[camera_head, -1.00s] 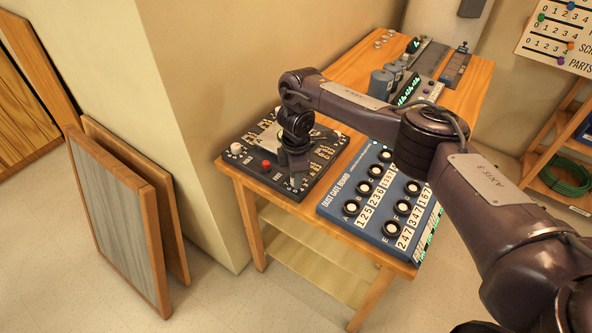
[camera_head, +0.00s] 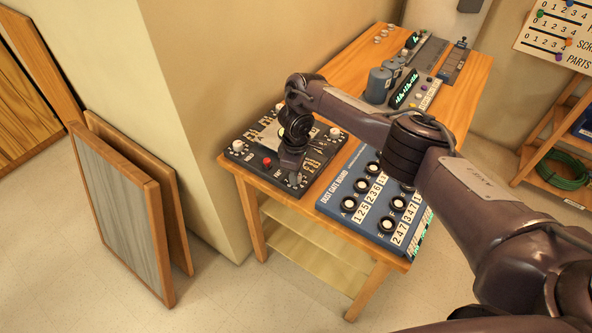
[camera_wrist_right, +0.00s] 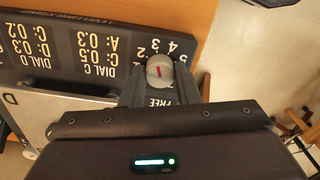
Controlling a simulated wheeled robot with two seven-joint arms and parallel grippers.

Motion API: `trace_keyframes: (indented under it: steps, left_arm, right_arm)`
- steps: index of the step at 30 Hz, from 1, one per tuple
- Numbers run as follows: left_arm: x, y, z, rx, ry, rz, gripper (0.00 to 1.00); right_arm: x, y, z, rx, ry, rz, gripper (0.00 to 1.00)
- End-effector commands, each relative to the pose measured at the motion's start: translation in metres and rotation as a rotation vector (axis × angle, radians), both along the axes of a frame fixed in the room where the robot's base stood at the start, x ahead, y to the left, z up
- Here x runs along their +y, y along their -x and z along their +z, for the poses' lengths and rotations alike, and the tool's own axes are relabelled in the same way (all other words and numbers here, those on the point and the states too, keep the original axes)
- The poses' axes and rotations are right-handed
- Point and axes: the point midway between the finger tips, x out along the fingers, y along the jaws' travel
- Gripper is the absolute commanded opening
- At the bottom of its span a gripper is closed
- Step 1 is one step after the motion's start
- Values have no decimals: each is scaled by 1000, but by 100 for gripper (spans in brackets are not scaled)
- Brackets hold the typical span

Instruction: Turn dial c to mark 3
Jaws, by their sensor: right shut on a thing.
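The black board (camera_head: 262,172) lies at the front left of the wooden table, with pale knobs near its corners. My right gripper (camera_head: 295,179) is at the grey dial at its front corner. In the right wrist view the gripper (camera_wrist_right: 160,88) is shut on this dial (camera_wrist_right: 160,66), with a finger on either side. The dial's face has a short red line, and numbers 2 to 5 stand beside it, upside down. The word FREE is by the fingers. I cannot read the dial's letter; part of its scale is hidden. My left gripper is not in view.
The blue Dust Gate Board (camera_head: 345,210) lies just right of the black board, under my right arm. Grey cylinders (camera_head: 379,84) and a panel with green displays (camera_head: 404,93) stand farther back. Framed panels (camera_head: 122,215) lean at the left. A wall meets the table's left side.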

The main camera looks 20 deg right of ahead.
Motion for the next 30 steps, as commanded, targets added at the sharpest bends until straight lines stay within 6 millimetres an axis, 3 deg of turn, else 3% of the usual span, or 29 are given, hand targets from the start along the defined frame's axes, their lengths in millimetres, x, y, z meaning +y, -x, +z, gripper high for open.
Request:
trace_keyframes:
  steps: [10, 11, 16, 25, 30]
  left_arm:
    - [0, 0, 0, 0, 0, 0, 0]
    - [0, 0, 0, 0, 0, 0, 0]
    - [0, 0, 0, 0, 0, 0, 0]
    - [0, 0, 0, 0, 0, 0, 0]
    - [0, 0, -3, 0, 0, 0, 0]
  right_arm:
    - [-1, -2, 2, -7, 0, -4, 6]
    - [-1, -2, 2, -7, 0, -4, 30]
    - [0, -2, 2, -5, 0, -3, 50]
    - [0, -1, 3, -3, 0, -2, 50]
    - [0, -2, 23, -6, -1, -1, 50]
